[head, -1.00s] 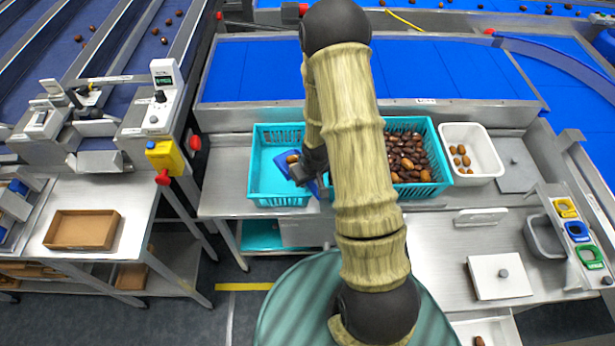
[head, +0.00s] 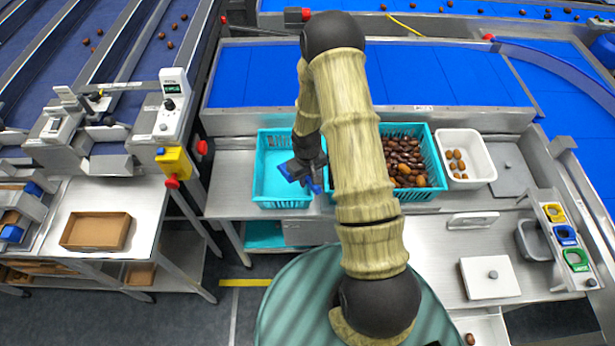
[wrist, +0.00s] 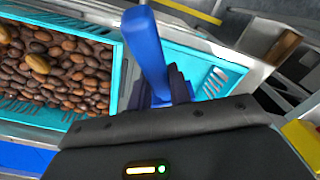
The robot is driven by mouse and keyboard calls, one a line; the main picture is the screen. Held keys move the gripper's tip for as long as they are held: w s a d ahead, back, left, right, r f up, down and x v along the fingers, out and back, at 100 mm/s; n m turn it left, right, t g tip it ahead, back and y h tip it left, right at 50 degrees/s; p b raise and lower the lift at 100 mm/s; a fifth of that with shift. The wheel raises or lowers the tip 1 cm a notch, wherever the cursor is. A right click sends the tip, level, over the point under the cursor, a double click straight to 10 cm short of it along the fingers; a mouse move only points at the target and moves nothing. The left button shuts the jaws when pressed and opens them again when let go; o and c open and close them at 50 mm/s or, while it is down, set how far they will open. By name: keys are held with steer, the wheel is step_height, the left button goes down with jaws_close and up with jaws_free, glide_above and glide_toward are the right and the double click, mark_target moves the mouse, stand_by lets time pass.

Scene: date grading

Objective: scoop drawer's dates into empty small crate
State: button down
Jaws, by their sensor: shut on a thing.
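My gripper (head: 308,172) is shut on a blue scoop (head: 289,172), over the right side of the left turquoise crate (head: 262,180). The scoop's blue handle (wrist: 147,50) stands between the jaws in the wrist view. No dates show on the visible part of the scoop; its bowl is partly hidden. The visible floor of the left crate is bare, but its right part is hidden. A white drawer (head: 490,326) stands open at the bottom right, with a brown date (head: 470,339) in it.
A turquoise crate full of dates (head: 437,165) stands right of the left crate, partly behind my arm. Its dates (wrist: 60,70) fill the wrist view's left. A white bin (head: 485,160) holds several dates. A white lidded block (head: 490,279) lies on the right counter.

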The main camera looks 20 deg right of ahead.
steer(key=shift+w+a+r+g+p, duration=0.25)
steer(key=shift+w+r+g+p, duration=0.8)
steer(key=shift+p, duration=0.5)
steer(key=shift+w+a+r+g+h, duration=0.1)
steer(key=shift+w+r+g+h, duration=0.35)
steer(key=shift+g, duration=0.3)
steer(key=shift+w+a+r+g+b, duration=0.15)
steer(key=shift+w+r+g+b, duration=0.2)
steer(key=shift+w+g, duration=0.25)
steer(key=shift+w+a+r+g+b, duration=0.1)
steer(key=shift+w+r+g+b, duration=0.1)
steer(key=shift+w+r+g, duration=0.4)
steer(key=shift+w+a+r+g+h+b, duration=0.15)
steer(key=shift+w+r+g+h+b, duration=0.3)
steer(key=shift+w+g+b, duration=0.5)
steer(key=shift+r, duration=0.35)
step_height(320, 180, up, 6)
steer(key=p, duration=0.2)
steer(key=shift+p, duration=0.3)
